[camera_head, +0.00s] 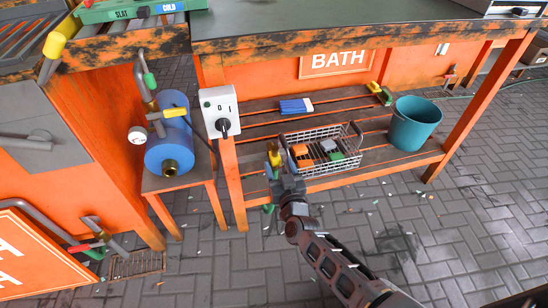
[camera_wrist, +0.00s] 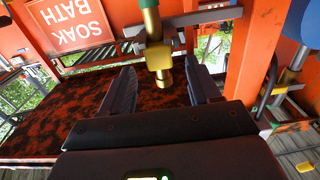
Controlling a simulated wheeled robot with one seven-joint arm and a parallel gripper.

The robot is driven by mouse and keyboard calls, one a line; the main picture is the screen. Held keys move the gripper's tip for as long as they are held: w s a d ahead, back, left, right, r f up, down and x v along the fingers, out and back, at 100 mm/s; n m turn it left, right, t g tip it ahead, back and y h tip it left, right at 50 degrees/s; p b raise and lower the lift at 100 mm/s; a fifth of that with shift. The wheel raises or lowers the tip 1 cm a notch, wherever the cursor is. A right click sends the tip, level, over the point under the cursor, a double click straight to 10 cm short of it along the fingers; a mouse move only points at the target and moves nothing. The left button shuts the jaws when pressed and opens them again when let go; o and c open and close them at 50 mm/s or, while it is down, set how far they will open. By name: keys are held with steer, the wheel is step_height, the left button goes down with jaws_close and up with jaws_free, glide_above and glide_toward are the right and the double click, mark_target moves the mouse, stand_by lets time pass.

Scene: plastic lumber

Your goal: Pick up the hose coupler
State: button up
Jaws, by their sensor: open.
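A brass fitting (camera_wrist: 158,60), which looks like the hose coupler, is in the upper middle of the wrist view. It has a narrower neck at its lower end and a green part above. My gripper (camera_wrist: 163,88) is open, with one dark finger on each side of the fitting and visible gaps between. In the head view, my gripper (camera_head: 281,172) is by the front left end of the wire basket. A small yellow-brass piece (camera_head: 273,156) shows at its tip; I cannot tell whether this is the same fitting.
The wire basket (camera_head: 322,168) holds several small items on the slatted shelf (camera_head: 262,122) under the bench. A teal bucket (camera_head: 414,122) stands to the right. A switch box (camera_head: 219,112) and a blue cylinder (camera_head: 168,150) are at the left. The paved floor in front is mostly clear.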

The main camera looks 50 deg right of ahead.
mark_target(277, 162)
steer(key=shift+b+x, duration=0.45)
steer(key=shift+x, duration=1.4)
steer(key=shift+c, duration=0.4)
steer(key=c, duration=1.1)
